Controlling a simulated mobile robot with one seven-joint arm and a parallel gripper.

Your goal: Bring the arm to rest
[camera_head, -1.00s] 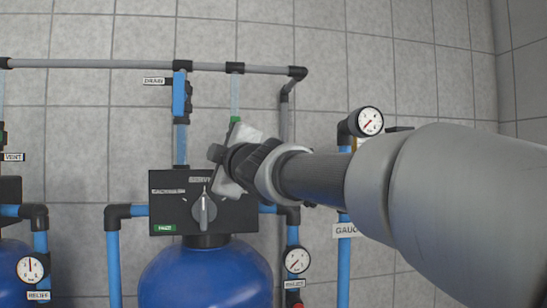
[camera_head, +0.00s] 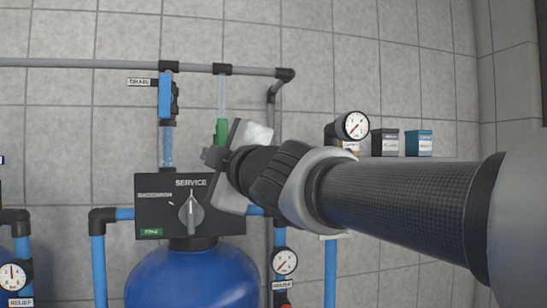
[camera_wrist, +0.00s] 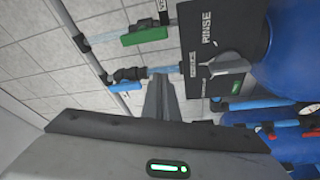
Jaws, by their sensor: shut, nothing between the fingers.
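The box's grey knob (camera_head: 191,212) points up toward the SERVICE label. I cannot tell whether the wrist touches anything.
A blue tank (camera_head: 193,280) stands under the box. Blue pipes with gauges (camera_head: 284,261) stand close by, and another gauge (camera_head: 354,126) is up right. A dark box (camera_head: 385,142) and a blue box (camera_head: 418,143) sit behind my arm. A grey pipe (camera_head: 110,63) runs above.

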